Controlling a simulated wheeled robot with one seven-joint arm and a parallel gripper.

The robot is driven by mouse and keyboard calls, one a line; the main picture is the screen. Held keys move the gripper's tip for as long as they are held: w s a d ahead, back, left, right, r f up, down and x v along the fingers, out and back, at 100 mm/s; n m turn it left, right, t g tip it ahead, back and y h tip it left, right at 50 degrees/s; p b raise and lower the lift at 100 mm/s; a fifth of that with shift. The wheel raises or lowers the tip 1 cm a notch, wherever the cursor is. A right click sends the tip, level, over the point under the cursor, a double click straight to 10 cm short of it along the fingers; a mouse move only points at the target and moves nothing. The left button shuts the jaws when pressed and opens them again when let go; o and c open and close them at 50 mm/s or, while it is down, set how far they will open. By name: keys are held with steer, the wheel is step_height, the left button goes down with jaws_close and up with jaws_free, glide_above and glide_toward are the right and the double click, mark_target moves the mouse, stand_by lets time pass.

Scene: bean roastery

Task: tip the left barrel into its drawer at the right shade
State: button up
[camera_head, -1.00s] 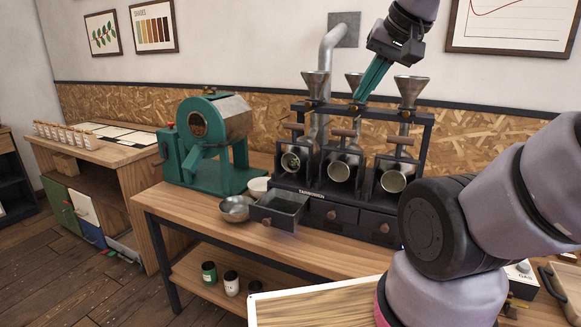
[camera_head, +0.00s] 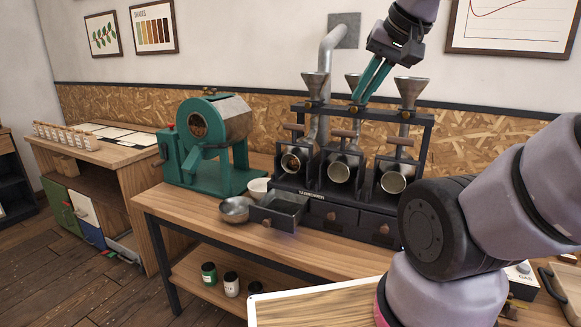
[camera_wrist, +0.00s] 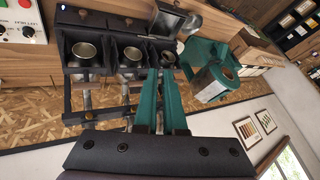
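The left barrel (camera_head: 294,162) of the three-barrel roaster lies level in its bay, its mouth facing the front, with brown beans inside. In the wrist view this barrel (camera_wrist: 168,57) is the rightmost, partly hidden behind my fingertips. Its drawer (camera_head: 280,208) is pulled out below it and looks empty. My gripper (camera_head: 362,96) has teal fingers with a narrow gap between them. It is raised above the roaster's top rail, near the middle funnel, and holds nothing. A shade chart (camera_head: 153,30) hangs on the wall.
The middle barrel (camera_head: 339,172) and right barrel (camera_head: 393,181) look empty; their drawers are shut. Funnels stand above the rail. A metal bowl (camera_head: 236,209) and a white bowl (camera_head: 259,186) sit left of the open drawer. A green roasting machine (camera_head: 215,135) stands further left.

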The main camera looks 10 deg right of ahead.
steer(key=o, duration=0.5)
steer(key=shift+w+r, duration=0.1)
steer(key=shift+w, duration=0.15)
steer(key=shift+o, duration=0.7)
steer(key=w+a+n+g, duration=0.1)
steer(key=w+n, duration=0.6)
steer(key=w, duration=0.8)
steer(key=shift+a+r+g+h, duration=0.2)
steer(key=shift+a+g+h, duration=0.1)
steer(key=shift+a+h, duration=0.1)
steer(key=n+g+y, duration=0.1)
steer(key=n, duration=0.7)
glide_toward(293, 127)
steer(key=x, duration=0.7)
steer(key=w+x, duration=0.1)
steer(key=x, duration=0.2)
steer(key=shift+w+d+f, duration=0.1)
steer(key=shift+w+f, duration=0.05)
steer(key=shift+f, duration=0.05)
jaws_close()
